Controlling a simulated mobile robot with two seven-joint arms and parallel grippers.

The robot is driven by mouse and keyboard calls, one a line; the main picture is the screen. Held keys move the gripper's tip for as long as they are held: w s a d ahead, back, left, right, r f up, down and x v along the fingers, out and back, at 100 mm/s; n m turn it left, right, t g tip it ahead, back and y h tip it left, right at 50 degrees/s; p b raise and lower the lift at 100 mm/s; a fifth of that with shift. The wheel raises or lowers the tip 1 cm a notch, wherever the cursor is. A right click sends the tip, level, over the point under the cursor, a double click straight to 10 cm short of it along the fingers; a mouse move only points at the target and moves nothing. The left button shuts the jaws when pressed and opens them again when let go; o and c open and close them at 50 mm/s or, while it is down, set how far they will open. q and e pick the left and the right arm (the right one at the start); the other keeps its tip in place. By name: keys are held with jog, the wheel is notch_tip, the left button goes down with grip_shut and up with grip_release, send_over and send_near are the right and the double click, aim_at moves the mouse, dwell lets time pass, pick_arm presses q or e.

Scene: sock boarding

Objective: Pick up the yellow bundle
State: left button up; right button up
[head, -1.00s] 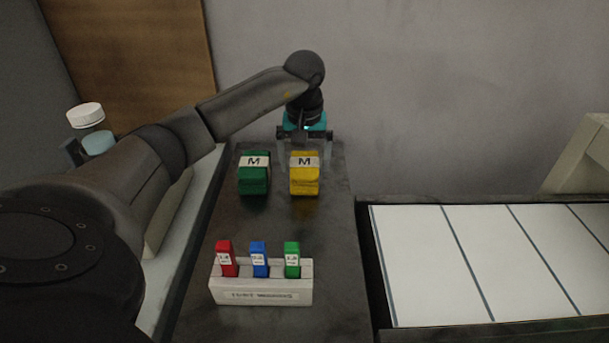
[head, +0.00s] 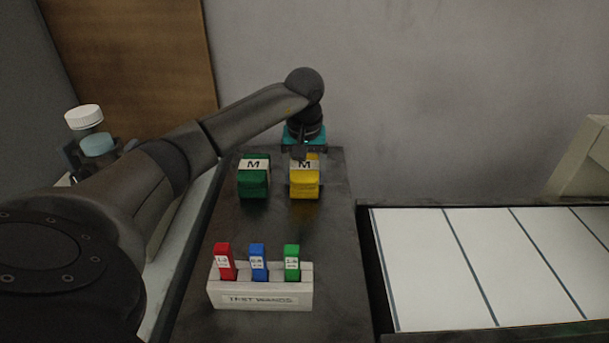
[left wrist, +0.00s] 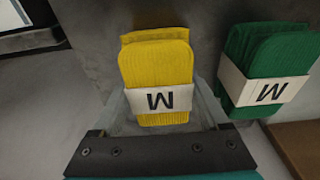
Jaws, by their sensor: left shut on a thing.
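The yellow bundle (head: 304,184), with a white band marked M, stands on the dark table in the head view. It also fills the middle of the left wrist view (left wrist: 157,66). My left gripper (head: 304,157) is lowered onto its far upper part and shut on it, with a finger on either side of the band in the left wrist view (left wrist: 160,108). The gripper hides part of the bundle's top in the head view. The bundle appears still at table level. My right gripper is not in view.
A green bundle (head: 254,182) marked M stands close to the left of the yellow one. A white rack (head: 260,293) with red, blue and green wands stands at the table's front. A white panelled surface (head: 490,265) lies to the right. The table's middle is clear.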

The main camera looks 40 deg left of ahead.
pick_arm(q)
jog(key=c, duration=0.7)
jog(key=shift+o, duration=0.2)
jog(key=shift+r, duration=0.1)
